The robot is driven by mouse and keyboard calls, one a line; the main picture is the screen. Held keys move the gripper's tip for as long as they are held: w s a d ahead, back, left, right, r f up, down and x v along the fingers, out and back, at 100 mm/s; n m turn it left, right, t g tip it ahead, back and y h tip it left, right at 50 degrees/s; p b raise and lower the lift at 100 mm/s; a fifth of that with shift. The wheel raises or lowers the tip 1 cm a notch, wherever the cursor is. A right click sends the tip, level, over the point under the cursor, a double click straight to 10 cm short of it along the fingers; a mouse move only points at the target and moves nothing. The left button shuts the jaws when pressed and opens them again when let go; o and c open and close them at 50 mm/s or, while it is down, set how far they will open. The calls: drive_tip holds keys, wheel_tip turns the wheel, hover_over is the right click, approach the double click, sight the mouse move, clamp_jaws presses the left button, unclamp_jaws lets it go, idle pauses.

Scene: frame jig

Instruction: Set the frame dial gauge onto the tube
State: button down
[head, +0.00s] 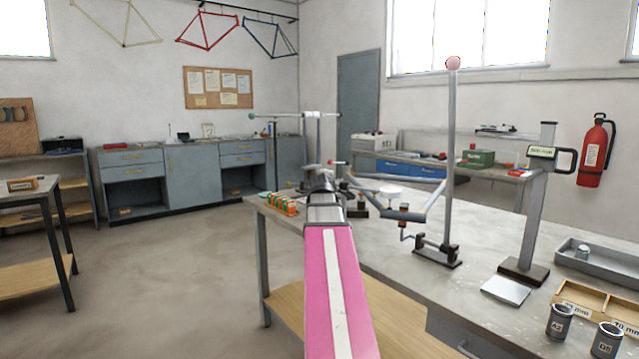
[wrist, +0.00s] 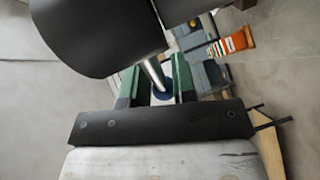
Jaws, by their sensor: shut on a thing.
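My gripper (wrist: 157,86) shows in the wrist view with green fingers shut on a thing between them. Of that thing I see a silver rod (wrist: 152,72) and a dark blue round part (wrist: 162,97); I take it for the dial gauge, but its dial face is not clear. Dark shapes cover much of that view. In the head view my pink arm hides most of the gripper. Grey-blue frame tubes (head: 402,177) lie across the jig on the bench, right of my arm's end. A white round part (head: 391,191) is just below them. I cannot tell any contact between gauge and tubes.
A tall jig post (head: 450,150) with a pink ball stands on the bench (head: 400,262). A height stand (head: 533,205), grey tray (head: 600,268) and labelled cups (head: 559,322) are to the right. Orange-and-green blocks (head: 284,203) sit at the left edge. The bench's front middle is clear.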

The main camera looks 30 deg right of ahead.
drive_tip(key=shift+a, duration=0.2)
drive_tip(key=c, duration=1.2)
unclamp_jaws()
drive_tip(key=shift+w, duration=0.1)
drive_tip(key=v, duration=1.1)
drive_tip(key=shift+f, duration=0.15)
